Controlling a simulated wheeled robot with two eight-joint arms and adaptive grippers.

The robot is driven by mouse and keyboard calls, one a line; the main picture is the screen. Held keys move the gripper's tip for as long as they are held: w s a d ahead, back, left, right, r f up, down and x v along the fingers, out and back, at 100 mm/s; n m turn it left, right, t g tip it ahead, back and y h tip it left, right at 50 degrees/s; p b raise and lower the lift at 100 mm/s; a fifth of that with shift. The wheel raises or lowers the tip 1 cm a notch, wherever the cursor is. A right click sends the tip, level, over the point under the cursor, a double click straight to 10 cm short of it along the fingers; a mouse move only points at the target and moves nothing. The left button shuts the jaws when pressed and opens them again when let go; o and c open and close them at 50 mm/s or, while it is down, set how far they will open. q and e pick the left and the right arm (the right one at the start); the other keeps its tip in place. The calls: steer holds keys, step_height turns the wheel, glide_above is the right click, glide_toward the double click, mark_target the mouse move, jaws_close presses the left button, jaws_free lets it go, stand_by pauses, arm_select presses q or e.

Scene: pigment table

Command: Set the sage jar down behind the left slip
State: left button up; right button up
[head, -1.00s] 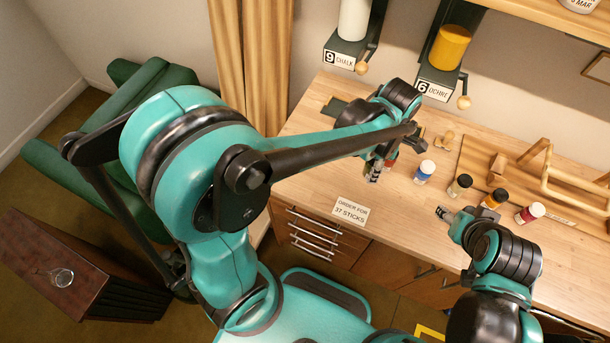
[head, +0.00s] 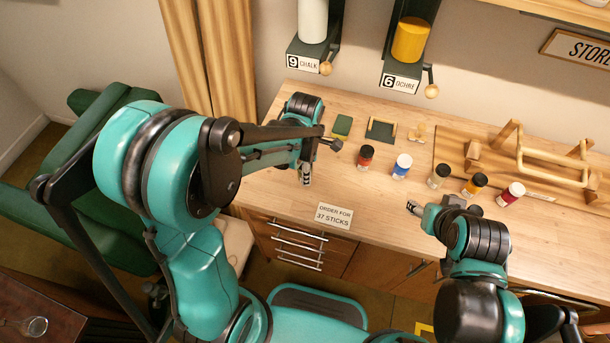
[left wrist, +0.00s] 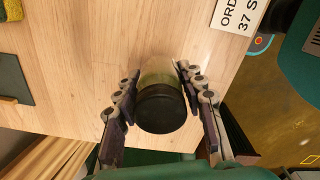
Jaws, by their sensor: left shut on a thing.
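My left gripper (left wrist: 160,98) is shut on the sage jar (left wrist: 160,108), which has a black lid and a pale greenish body. The jar's height above the wood cannot be told. In the head view the left gripper (head: 306,180) is over the left part of the table, and the arm mostly hides the jar. One white slip (head: 333,216), reading "ORDER FOR 37 STICKS", is at the table's front edge, right of and nearer than the gripper. It also shows in the left wrist view (left wrist: 238,14). My right gripper (head: 414,208) is near the front edge; its jaw opening is unclear.
A row of jars runs rightward: red (head: 366,158), blue (head: 402,167), grey-beige (head: 439,177), orange (head: 475,186), dark red (head: 511,195). Behind are a green-and-yellow sponge (head: 342,126), a dark plate (head: 380,131) and a wooden rack (head: 550,171). Wood around the slip is clear.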

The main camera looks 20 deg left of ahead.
arm_select(q)
step_height(320, 180, down, 2)
steer(key=shift+w+f, duration=0.1)
steer(key=shift+f, duration=0.05)
steer(key=shift+f+b, duration=0.2)
steer(key=shift+b, duration=0.2)
steer(key=o, duration=1.2)
steer(key=shift+o, duration=0.2)
steer(key=shift+r, duration=0.1)
